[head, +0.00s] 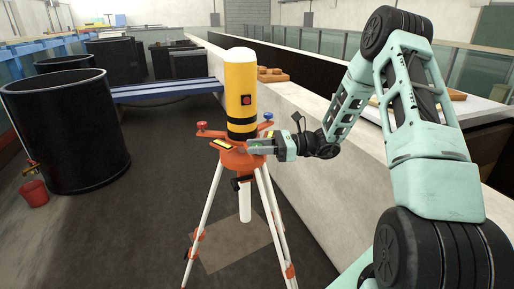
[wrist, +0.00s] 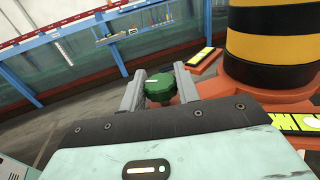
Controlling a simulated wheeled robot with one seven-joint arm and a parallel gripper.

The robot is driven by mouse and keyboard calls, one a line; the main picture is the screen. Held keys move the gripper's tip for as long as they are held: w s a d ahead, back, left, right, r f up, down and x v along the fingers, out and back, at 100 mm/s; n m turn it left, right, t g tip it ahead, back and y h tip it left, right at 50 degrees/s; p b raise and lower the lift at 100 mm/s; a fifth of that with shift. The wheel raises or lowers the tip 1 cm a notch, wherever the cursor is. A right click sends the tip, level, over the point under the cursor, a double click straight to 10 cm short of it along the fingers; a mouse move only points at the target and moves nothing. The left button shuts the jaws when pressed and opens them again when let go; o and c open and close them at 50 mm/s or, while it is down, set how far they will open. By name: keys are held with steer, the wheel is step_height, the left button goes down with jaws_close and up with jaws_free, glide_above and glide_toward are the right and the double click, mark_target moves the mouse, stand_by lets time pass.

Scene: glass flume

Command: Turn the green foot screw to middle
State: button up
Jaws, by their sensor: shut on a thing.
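The green foot screw (wrist: 160,86) sits between my gripper's two fingers in the wrist view, with a white mark on its top near the left side. My gripper (wrist: 158,90) is shut on it. In the head view my gripper (head: 255,146) reaches the orange tripod head (head: 236,160) from the right, and the green screw cannot be made out there. A yellow cylindrical instrument (head: 240,85) with black bands and a white cap stands upright on the tripod head. A red foot screw (head: 202,127) and a blue foot screw (head: 268,117) show beside it.
Yellow scale plates with marks (wrist: 205,61) lie on the orange base by the instrument. White tripod legs (head: 206,215) spread to the floor. A long pale wall (head: 330,150) runs on the right; black tubs (head: 70,130) and a red bucket (head: 34,192) stand at left.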

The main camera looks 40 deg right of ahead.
steer(key=n+g+y, duration=0.1)
steer(key=n+g, duration=0.1)
steer(key=g, duration=0.2)
steer(key=n+g+y, duration=0.1)
steer(key=n+g, duration=0.2)
steer(key=g, duration=0.1)
steer(key=shift+n+y, duration=0.3)
steer(key=shift+g, duration=0.4)
steer(key=o, duration=0.9)
steer(key=shift+o, duration=0.2)
steer(key=d+b, duration=0.6)
steer(key=d, duration=1.1)
steer(key=shift+s+d, duration=0.15)
steer(key=shift+d, duration=0.1)
steer(key=shift+d, duration=0.1)
